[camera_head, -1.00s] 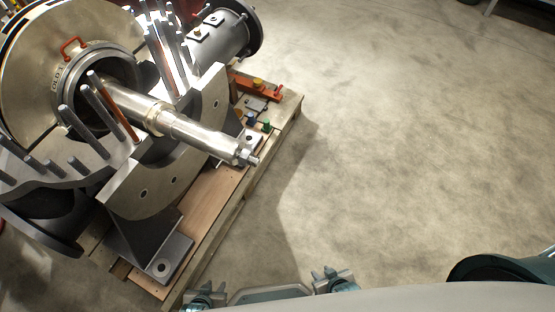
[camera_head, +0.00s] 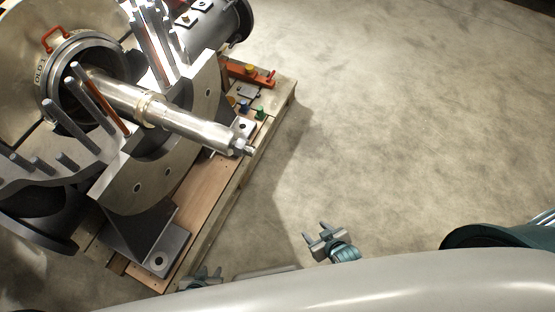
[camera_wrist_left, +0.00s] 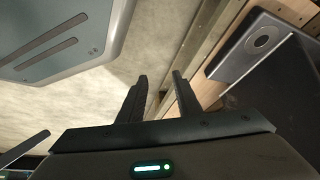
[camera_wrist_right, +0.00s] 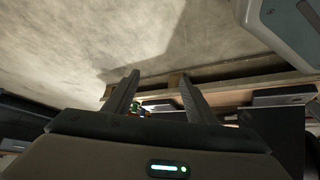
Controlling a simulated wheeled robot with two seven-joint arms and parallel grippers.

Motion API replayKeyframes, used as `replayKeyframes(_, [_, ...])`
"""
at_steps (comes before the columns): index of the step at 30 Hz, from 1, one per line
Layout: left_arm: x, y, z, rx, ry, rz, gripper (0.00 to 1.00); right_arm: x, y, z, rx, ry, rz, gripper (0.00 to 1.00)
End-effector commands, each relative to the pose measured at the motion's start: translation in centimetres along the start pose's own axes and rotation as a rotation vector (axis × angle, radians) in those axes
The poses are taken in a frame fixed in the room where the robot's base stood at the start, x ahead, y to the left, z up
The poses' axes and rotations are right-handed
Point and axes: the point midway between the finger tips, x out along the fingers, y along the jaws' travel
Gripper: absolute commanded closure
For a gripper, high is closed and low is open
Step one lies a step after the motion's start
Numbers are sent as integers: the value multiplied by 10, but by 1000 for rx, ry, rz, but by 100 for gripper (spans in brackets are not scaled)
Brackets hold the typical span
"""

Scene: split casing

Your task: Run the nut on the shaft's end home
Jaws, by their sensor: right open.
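The shaft (camera_head: 185,124) is a bright steel bar that sticks out of the casing towards the lower right in the head view. The nut (camera_head: 240,146) is a small shiny piece at its free end, with a thin stub showing beyond it. My right gripper (camera_head: 319,231) is open and empty, over the floor below and to the right of the nut, well apart from it. Its spread fingers show in the right wrist view (camera_wrist_right: 159,75). My left gripper (camera_head: 205,273) is low in the head view, partly hidden. The left wrist view (camera_wrist_left: 160,76) shows its fingers apart with nothing between them.
The grey casing half (camera_head: 140,187) with upright studs stands on a wooden pallet (camera_head: 215,235). An orange tool tray (camera_head: 248,74) and small coloured parts, including a green one (camera_head: 260,113), lie at the pallet's far corner. The concrete floor (camera_head: 400,130) on the right is clear.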

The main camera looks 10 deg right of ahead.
Motion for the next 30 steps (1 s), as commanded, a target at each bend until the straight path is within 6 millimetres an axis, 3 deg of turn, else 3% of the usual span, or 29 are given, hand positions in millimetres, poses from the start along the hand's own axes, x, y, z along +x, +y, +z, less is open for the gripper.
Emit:
replayKeyframes(4, [-6,-2,-13,-3,-17,-2,69,7,23,-85,-136,186,-14,49])
replayKeyframes(8, [-22,-4,-26,-5,-42,-5,69,-8,28,-172,-290,386,-45,49])
replayKeyframes(12, [-50,-7,-38,-8,-77,-9,69,-50,13,-256,-478,623,-100,49])
replayKeyframes(15, [-75,-9,-44,-10,-102,-12,69,-91,-7,-297,-603,777,-152,49])
replayKeyframes(18, [-101,-10,-48,-11,-125,-14,69,-132,-27,-320,-700,902,-204,49])
replayKeyframes(24, [-139,-11,-48,-12,-159,-17,69,-190,-54,-332,-809,1048,-278,49])
replayKeyframes(30, [-152,-12,-47,-12,-170,-18,69,-209,-61,-334,-835,1087,-301,49])
